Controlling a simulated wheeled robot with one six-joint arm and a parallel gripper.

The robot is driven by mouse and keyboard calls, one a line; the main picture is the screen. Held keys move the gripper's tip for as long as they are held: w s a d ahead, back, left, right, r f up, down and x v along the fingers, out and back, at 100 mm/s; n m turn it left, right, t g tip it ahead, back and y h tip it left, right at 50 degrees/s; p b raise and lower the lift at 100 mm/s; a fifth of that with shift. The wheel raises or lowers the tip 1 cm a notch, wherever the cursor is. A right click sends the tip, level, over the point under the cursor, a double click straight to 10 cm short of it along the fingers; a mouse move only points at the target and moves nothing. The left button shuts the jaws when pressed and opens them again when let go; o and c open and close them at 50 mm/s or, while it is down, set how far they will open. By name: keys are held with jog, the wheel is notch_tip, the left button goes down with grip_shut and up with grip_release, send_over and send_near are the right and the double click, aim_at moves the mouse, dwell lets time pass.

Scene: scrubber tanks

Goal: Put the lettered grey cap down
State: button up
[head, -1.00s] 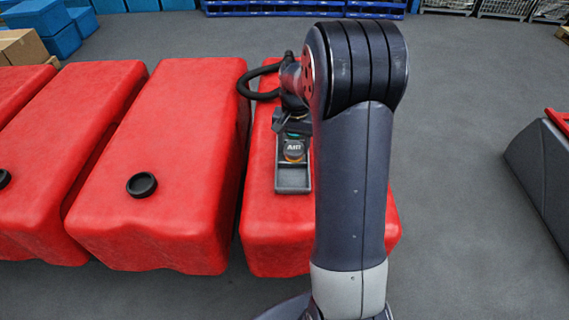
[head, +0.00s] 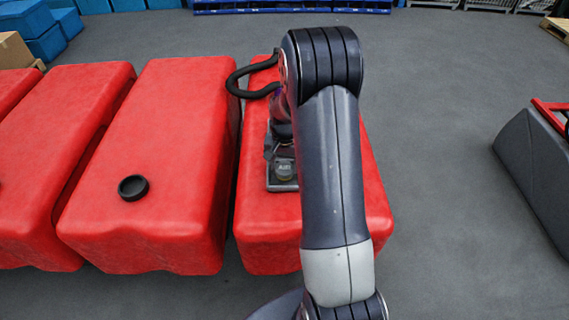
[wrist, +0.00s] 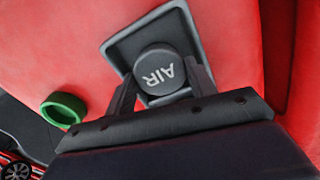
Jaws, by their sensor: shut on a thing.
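The grey cap (wrist: 160,76) lettered AIR is between the two fingers of my gripper (wrist: 157,84) in the wrist view. My gripper is shut on it, and the letters face the wrist camera. The cap (head: 284,172) also shows small in the head view, below my gripper (head: 281,160). A dark grey tray (wrist: 120,46) with a raised rim lies under the cap on a red tank. The tray (head: 284,187) is mostly covered by my arm and gripper in the head view. I cannot tell whether the cap touches the tray floor.
A green ring (wrist: 63,109) stands to the left of the tray in the wrist view. A black cap (head: 133,188) sits on the neighbouring red tank (head: 150,120). A black hose (head: 236,82) curves beside my arm.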

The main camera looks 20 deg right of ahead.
aim_at(284, 167)
jog(key=shift+f, duration=0.15)
jog(key=o, duration=1.1)
notch_tip(284, 167, up, 12)
jog(key=shift+r, duration=0.2)
